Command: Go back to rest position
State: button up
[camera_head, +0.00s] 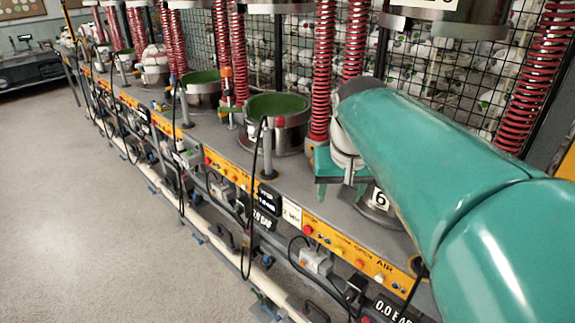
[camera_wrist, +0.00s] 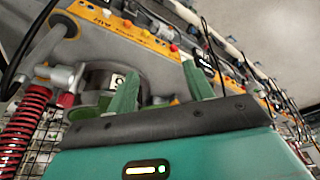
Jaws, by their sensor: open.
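My gripper (camera_head: 340,184) hangs at the end of my teal arm, over the press bench in the head view. Its green fingers are apart, and I see nothing held between them. It is just left of the press base marked 6 (camera_head: 380,200); whether it touches the bench cannot be told. In the wrist view my gripper (camera_wrist: 162,86) shows two green fingers spread apart, with a round metal press part (camera_wrist: 100,77) partly hidden behind the left finger. My arm hides much of press 6 in the head view.
A row of presses with green-lined cups (camera_head: 278,104) and red springs (camera_head: 322,70) runs back to the left. An orange button panel (camera_head: 345,247), cables and pipes line the bench front. A wire mesh cage (camera_head: 440,85) of balls stands behind. The floor (camera_head: 75,210) at left is clear.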

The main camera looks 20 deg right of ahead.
jog(key=shift+s+a+f, duration=0.15)
jog(key=shift+s+a, duration=0.05)
jog(key=shift+a, duration=0.3)
